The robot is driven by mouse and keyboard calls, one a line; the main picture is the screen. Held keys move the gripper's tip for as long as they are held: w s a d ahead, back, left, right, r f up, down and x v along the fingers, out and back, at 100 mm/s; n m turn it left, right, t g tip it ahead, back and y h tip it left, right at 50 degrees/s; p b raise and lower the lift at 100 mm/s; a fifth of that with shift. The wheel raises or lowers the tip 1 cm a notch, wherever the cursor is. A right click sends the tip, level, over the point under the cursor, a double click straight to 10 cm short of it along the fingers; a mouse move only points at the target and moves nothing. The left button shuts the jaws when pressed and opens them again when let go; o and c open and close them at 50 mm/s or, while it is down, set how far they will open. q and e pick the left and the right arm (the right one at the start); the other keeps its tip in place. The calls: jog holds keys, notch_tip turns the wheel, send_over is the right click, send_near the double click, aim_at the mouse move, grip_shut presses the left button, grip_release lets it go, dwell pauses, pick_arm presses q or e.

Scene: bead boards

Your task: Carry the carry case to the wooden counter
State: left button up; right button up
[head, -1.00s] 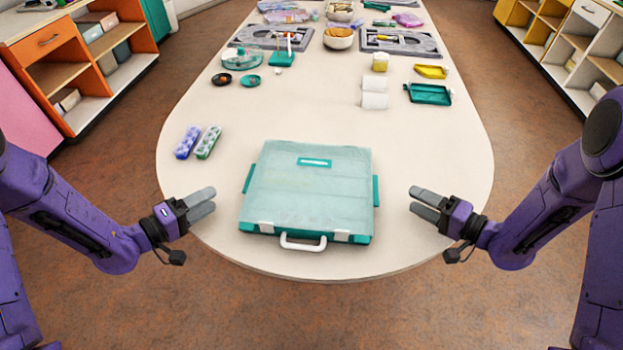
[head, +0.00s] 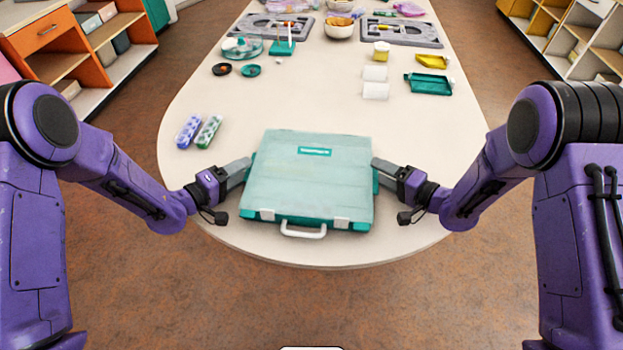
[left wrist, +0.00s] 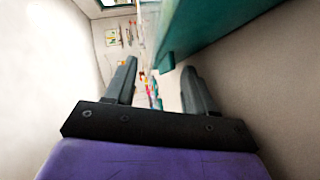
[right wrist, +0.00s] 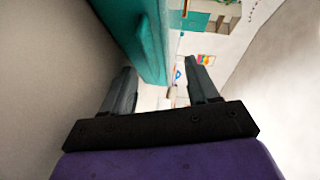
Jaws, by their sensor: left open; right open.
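The carry case (head: 308,185) lies flat and closed at the near end of the cream table. It has a pale translucent teal lid, teal sides, two white latches and a white handle at the front. My left gripper (head: 246,168) is open at the case's left side, and my right gripper (head: 378,166) is open at its right side. The case's teal edge also shows between the open fingers in the left wrist view (left wrist: 200,35) and in the right wrist view (right wrist: 138,38). I cannot tell whether the fingers touch the case. No wooden counter is clearly identifiable.
The cream table (head: 300,110) holds blue and green bead boxes (head: 207,131) left of the case. Orange shelving (head: 70,40) is at left, yellow shelving (head: 565,35) at right.

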pick_arm(q)
jog(key=shift+d, duration=0.1)
grip_shut()
pick_arm(e)
jog(key=shift+a, duration=0.1)
grip_shut()
pick_arm(q)
jog(key=shift+w+r, duration=0.1)
jog(key=shift+r, duration=0.1)
pick_arm(e)
jog(key=shift+r, duration=0.15)
